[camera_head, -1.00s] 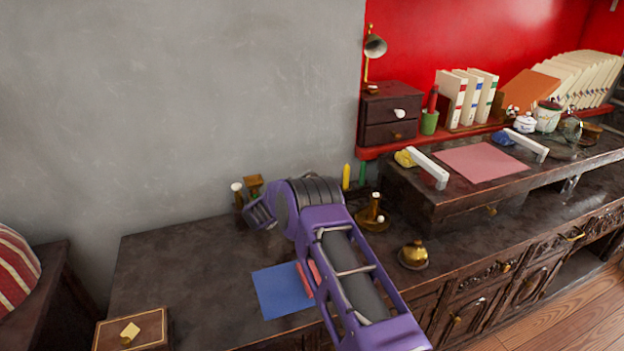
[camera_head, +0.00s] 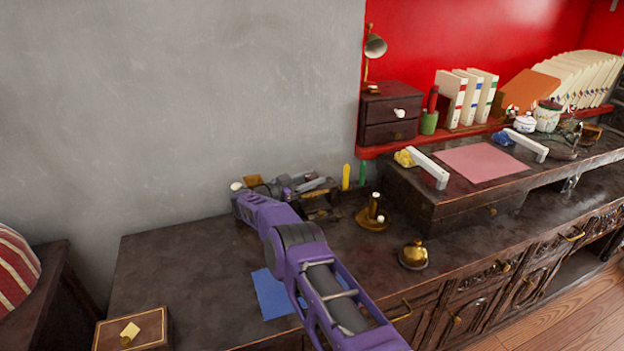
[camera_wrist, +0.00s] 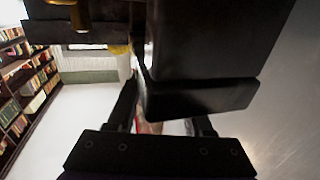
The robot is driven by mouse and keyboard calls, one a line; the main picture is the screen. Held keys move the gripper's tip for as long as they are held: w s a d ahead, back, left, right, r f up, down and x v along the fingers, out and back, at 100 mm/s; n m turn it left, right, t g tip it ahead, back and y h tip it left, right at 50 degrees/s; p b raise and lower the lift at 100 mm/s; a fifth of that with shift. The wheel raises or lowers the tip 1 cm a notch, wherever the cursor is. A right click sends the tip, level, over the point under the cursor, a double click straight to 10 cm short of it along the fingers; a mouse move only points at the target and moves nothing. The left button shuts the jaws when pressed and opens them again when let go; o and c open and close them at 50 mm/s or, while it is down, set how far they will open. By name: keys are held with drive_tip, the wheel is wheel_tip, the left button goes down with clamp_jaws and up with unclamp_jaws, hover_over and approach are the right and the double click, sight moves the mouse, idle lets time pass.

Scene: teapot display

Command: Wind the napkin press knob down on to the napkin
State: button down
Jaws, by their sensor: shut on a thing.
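The napkin press (camera_head: 322,208) is a dark piece with brass-coloured parts at the back of the lower counter, close to the grey wall. My wrist and gripper (camera_head: 300,186) are over it and cover much of it, so knob, plates and napkin cannot be told apart. In the wrist view, my two dark fingers reach up from the bottom, and my gripper (camera_wrist: 165,120) closes behind a large dark block (camera_wrist: 205,97) of the press. The fingertips and the held knob are mostly hidden by this block. A small reddish patch shows between the fingers.
A brass candlestick-like piece (camera_head: 373,215) and a brass bell (camera_head: 414,255) stand to the right. Yellow (camera_head: 346,177) and green candles stand behind. A blue sheet (camera_head: 272,297) lies under my arm, and a box (camera_head: 132,330) sits front left.

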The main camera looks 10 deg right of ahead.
drive_tip(key=shift+d, duration=0.1)
idle(0.5)
drive_tip(key=shift+c, duration=1.5)
unclamp_jaws()
drive_tip(key=shift+n+t+y, duration=0.6)
drive_tip(key=shift+n+t, duration=0.2)
drive_tip(key=shift+t, duration=0.3)
